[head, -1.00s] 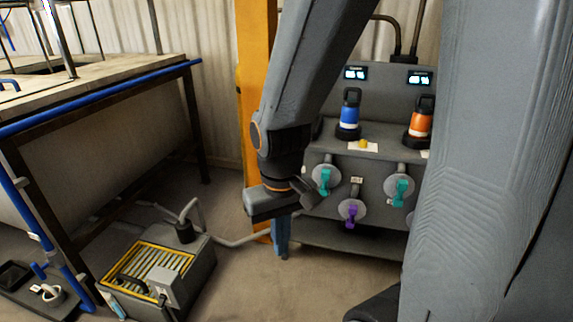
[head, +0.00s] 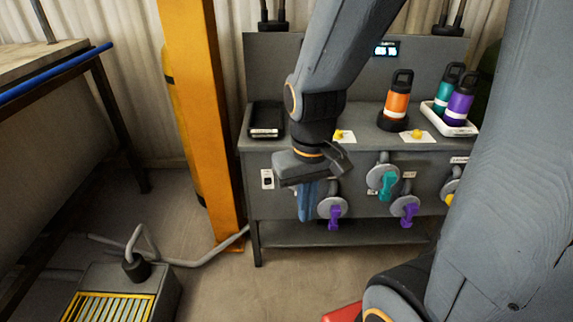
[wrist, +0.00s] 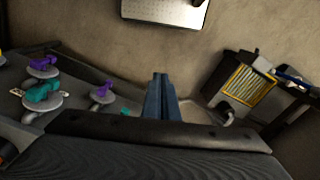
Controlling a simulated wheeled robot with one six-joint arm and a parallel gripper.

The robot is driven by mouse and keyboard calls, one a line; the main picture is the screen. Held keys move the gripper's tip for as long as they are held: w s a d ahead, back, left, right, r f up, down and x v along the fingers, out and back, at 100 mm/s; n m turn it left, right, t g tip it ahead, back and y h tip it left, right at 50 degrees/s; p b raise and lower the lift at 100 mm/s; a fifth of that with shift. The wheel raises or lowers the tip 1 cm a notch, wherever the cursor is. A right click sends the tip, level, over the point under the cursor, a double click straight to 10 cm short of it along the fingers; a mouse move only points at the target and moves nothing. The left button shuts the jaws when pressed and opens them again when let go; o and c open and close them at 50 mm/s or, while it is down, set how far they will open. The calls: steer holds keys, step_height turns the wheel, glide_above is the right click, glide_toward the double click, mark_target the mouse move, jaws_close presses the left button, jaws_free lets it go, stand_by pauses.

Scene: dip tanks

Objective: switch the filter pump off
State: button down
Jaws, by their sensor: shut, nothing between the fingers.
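A grey box with a yellow-framed slatted top (head: 115,305) stands on the floor at lower left in the head view, cut off by the frame; it also shows whole in the wrist view (wrist: 247,84). A grey hose runs from its black fitting toward the grey bench. A small white plate with a dark switch (head: 267,179) is on the bench front, left of my gripper; its setting is too small to read. I cannot tell which of these is the filter pump's control. My gripper (head: 305,205) is shut and empty, blue fingers pointing down before the bench front.
The bench front (head: 290,225) carries several round valves with teal and purple handles (head: 333,212), close right of my gripper. Orange, teal and purple bottles (head: 396,98) stand on top. A yellow post (head: 205,120) stands left of the bench. Floor between is clear.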

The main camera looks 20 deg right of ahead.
steer(key=shift+w+d, duration=0.2)
steer(key=shift+w, duration=0.1)
steer(key=m+t+h+b, duration=0.1)
steer(key=m+t+b, duration=0.2)
steer(key=m, duration=0.1)
glide_above(268, 182)
steer(key=s+a, duration=0.1)
steer(key=s, duration=0.3)
step_height(268, 182, down, 11)
steer(key=shift+w+a, duration=0.2)
steer(key=shift+w, duration=0.05)
steer(key=shift+f, duration=0.15)
steer(key=p+x, duration=0.1)
steer(key=x, duration=0.9)
